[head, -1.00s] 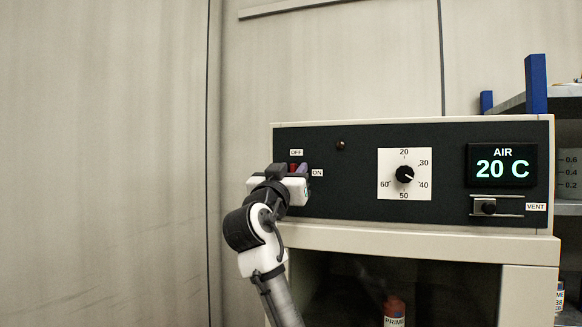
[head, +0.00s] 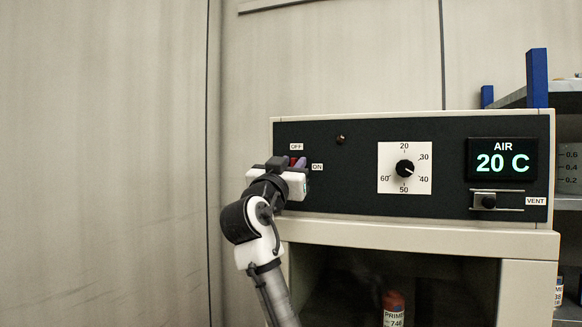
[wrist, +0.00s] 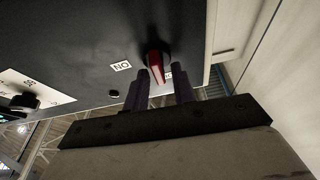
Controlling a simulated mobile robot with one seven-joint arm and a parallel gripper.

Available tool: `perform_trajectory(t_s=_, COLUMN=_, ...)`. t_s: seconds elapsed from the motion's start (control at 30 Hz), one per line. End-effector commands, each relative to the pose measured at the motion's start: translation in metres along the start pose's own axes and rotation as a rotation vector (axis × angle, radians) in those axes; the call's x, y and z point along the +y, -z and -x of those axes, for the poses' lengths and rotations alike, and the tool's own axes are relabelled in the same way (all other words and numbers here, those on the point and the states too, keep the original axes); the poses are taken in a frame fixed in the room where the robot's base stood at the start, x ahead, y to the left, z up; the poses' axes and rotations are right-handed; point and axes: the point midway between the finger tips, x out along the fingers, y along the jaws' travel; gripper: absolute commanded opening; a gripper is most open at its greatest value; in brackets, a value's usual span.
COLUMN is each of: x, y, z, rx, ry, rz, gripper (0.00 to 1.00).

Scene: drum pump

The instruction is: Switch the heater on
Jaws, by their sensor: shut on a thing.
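The heater cabinet's dark front panel (head: 360,205) carries a red switch (head: 292,161) at its left, between the OFF label (head: 296,147) and the ON label (head: 317,167). My gripper (head: 297,163) is at this switch and hides most of it in the head view. In the wrist view my two fingers (wrist: 160,84) stand on either side of the red lever (wrist: 155,66), shut on it. The lever's exact tilt is hard to tell. A small lamp (head: 340,140) right of the switch looks dark. The display (head: 503,160) reads AIR 20 C.
A dial (head: 404,168) marked 20 to 60 sits mid-panel. A VENT slider (head: 488,202) is below the display. A red-capped PRIME bottle (head: 394,308) stands behind the cabinet's dark window. Shelving (head: 567,90) is at the right; bare wall is at the left.

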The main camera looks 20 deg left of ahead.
Motion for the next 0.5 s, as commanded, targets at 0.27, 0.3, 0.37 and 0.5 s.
perform_trajectory(t_s=0.27, x=-0.0013, y=-0.0038, z=0.0006, rx=-0.007, ry=-0.076, rz=-0.187, gripper=0.03)
perform_trajectory(t_s=0.3, x=-0.0018, y=-0.0038, z=0.0007, rx=-0.008, ry=-0.09, rz=-0.221, gripper=0.03)
perform_trajectory(t_s=0.37, x=-0.0015, y=-0.0033, z=0.0007, rx=-0.008, ry=-0.112, rz=-0.274, gripper=0.03)
perform_trajectory(t_s=0.5, x=-0.0009, y=-0.003, z=0.0003, rx=-0.009, ry=-0.164, rz=-0.397, gripper=0.03)
